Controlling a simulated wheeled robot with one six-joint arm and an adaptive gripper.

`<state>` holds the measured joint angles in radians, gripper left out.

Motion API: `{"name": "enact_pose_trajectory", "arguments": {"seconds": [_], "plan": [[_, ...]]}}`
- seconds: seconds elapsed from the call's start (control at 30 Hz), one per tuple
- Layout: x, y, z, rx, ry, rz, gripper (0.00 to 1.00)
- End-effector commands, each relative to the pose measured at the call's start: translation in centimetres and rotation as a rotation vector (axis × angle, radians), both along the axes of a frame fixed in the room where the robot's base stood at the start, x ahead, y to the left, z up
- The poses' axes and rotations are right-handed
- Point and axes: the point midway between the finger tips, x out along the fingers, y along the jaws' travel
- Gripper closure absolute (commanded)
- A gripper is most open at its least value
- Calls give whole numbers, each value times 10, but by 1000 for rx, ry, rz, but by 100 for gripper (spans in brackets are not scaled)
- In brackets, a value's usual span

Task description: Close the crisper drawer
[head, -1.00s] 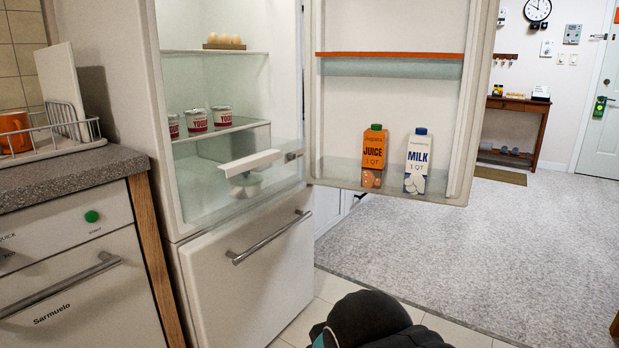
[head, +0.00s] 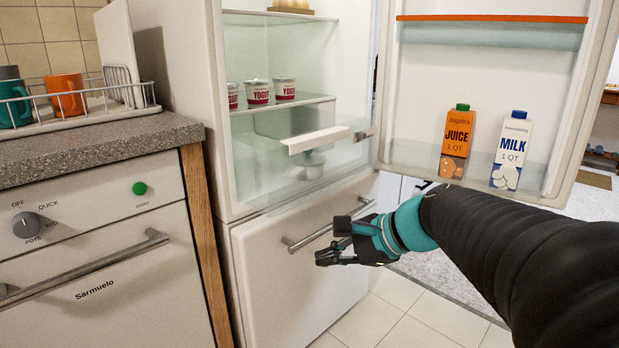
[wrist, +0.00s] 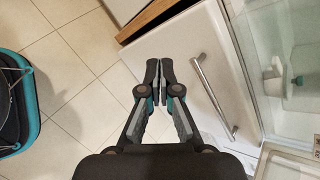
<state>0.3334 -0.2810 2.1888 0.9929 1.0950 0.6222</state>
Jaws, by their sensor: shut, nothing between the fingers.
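The crisper drawer (head: 350,138) is a clear bin low in the open fridge, below the yogurt shelf. Its white handle bar (head: 315,140) faces out, and the drawer appears pulled out. A pale item shows behind or below the handle, too unclear to name. My gripper (head: 332,242) is in front of the lower freezer drawer, below and apart from the crisper handle.
The lower freezer drawer (head: 290,280) has a long metal handle (head: 325,226) close to my gripper. The open fridge door (head: 385,90) with juice (head: 456,145) and milk (head: 510,150) stands to the right. A counter (head: 90,140) is at left. Tiled floor (head: 400,320) is free.

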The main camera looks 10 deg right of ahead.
Motion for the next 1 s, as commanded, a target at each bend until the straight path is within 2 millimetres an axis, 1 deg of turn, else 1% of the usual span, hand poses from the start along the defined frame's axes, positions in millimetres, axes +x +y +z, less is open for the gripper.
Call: {"name": "enact_pose_trajectory", "arguments": {"seconds": [0.03,0.1,0.17,0.2,0.3,0.33,0.4,0.5,0.6,0.67,0.77,1.0], "plan": [[24,-12,0,132,33,-91,100],[54,-29,12,319,68,-202,100],[77,-47,22,474,91,-287,100],[91,-60,28,569,104,-334,100],[119,-92,41,774,123,-428,100],[125,-101,44,825,128,-447,100],[136,-118,51,921,133,-483,100],[145,-134,57,1008,136,-511,100],[151,-139,60,1044,137,-521,100],[155,-137,60,1048,136,-522,100],[165,-128,60,1046,138,-520,100],[201,-102,59,1043,139,-519,100]]}}
